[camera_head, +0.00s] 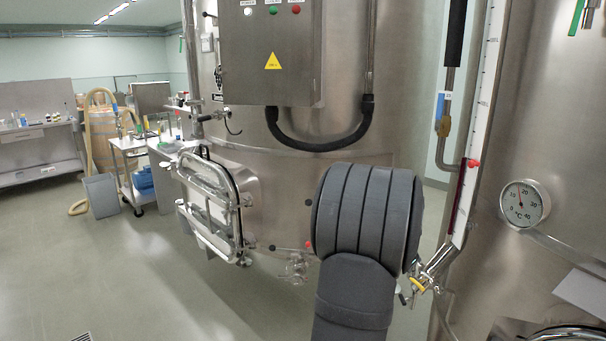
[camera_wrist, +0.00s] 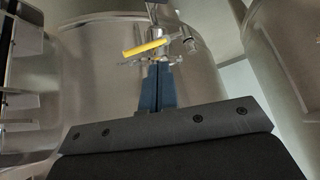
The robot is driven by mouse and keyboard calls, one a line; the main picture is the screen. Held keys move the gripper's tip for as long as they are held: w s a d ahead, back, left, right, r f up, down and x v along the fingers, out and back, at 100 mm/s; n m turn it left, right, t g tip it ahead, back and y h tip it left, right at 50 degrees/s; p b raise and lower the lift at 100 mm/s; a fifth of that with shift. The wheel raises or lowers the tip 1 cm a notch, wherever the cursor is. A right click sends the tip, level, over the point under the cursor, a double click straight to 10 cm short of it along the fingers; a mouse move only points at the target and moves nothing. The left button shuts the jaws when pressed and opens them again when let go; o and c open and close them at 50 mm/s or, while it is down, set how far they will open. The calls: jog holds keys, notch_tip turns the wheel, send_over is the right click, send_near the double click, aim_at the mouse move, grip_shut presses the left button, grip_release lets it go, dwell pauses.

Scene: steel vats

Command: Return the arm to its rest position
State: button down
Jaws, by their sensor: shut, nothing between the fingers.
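My gripper (camera_wrist: 159,72) shows in the wrist view as two blue fingers pressed together with nothing between them. A valve with a yellow lever (camera_wrist: 143,48) appears just beyond the fingertips; I cannot tell whether they touch it. In the head view my dark grey arm rises from the lower middle in front of the vats and hides my gripper. A small valve with a yellow part (camera_head: 417,285) shows just right of my arm, at the foot of the sight tube.
A steel vat (camera_head: 290,180) with a control box (camera_head: 268,50) and an open oval hatch door (camera_head: 212,205) stands behind my arm. Another vat (camera_head: 560,110) with a thermometer (camera_head: 524,204) is close on the right. Open floor (camera_head: 130,270) lies to the left, before a white cart (camera_head: 140,180).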

jog(key=s+a+r, duration=0.4)
jog(key=w+d+f+n+g, duration=0.2)
jog(key=w+d+f, duration=0.4)
jog(key=w+d, duration=0.2)
jog(key=w+a+r+n+g, duration=0.2)
jog(key=w+a+r+n, duration=0.1)
jog(key=w+r, duration=0.1)
jog(key=shift+w+n+y, duration=0.3)
jog(key=shift+n+y, duration=0.1)
dwell(0.7)
